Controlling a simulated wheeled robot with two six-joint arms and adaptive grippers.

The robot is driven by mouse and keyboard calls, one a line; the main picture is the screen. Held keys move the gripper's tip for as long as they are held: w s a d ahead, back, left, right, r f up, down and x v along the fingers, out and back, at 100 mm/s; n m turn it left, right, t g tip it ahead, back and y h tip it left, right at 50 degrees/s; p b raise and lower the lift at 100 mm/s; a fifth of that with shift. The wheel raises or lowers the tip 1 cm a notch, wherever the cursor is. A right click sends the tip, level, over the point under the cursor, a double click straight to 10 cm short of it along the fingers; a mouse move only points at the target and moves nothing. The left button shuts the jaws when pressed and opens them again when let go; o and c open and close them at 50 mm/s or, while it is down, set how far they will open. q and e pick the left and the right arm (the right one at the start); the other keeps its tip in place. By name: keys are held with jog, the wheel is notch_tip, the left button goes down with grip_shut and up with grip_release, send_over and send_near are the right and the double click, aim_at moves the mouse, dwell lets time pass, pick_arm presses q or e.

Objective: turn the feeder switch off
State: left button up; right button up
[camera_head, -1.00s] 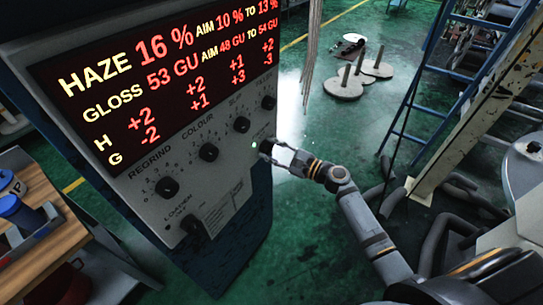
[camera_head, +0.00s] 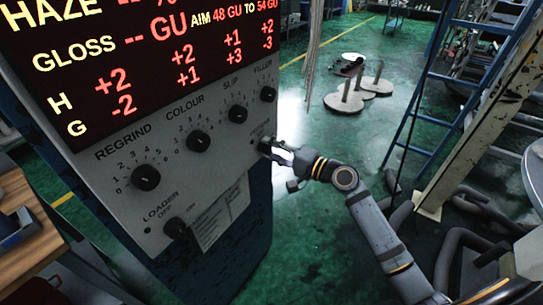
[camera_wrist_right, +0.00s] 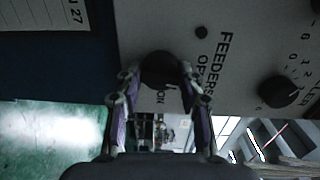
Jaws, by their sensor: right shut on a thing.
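The feeder switch (camera_wrist_right: 160,68) is a round black knob on the grey panel, between the FEEDER label and the panel's edge. My right gripper (camera_head: 272,150) is at the panel's lower right edge. In the right wrist view its two fingers (camera_wrist_right: 158,75) stand on either side of the knob and are shut on it. "ON" shows beside the knob; the other position label is partly hidden. The small lamp (camera_wrist_right: 201,32) by the FEEDER label is dark. My left gripper is not in view.
The panel also carries the REGRIND (camera_head: 146,177), COLOUR (camera_head: 198,141), SLIP (camera_head: 238,113) and FILLER (camera_head: 268,94) knobs and the LOADER switch (camera_head: 175,228). The red display (camera_head: 140,60) shows dashes for GLOSS.

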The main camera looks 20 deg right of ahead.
jog(key=shift+n+b, duration=0.7)
jog(key=shift+n, duration=0.3)
jog(key=o, duration=1.1)
jog(key=shift+o, duration=0.2)
